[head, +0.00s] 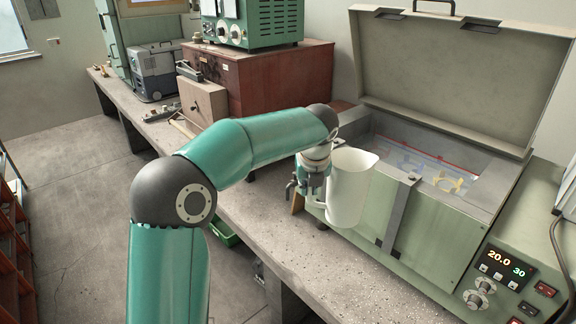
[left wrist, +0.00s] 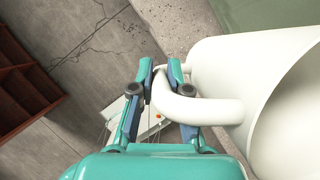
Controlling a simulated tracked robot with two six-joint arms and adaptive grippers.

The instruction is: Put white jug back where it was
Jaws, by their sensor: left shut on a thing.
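The white jug (head: 349,188) hangs upright in front of the green water bath, above the bench's front part. My left gripper (head: 309,190) is at the jug's left side, at its handle. In the left wrist view the fingers (left wrist: 161,78) are shut on the jug's handle (left wrist: 200,108), and the jug's body (left wrist: 235,75) fills the right side. The jug's base seems clear of the bench, but I cannot tell the exact gap. My right gripper is not in view.
The green bath (head: 440,235) has its lid (head: 455,75) raised and coloured items inside. The concrete bench (head: 270,215) has bare surface left of and in front of the bath. A wooden box (head: 203,101) and a red-brown chest (head: 275,80) stand farther back.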

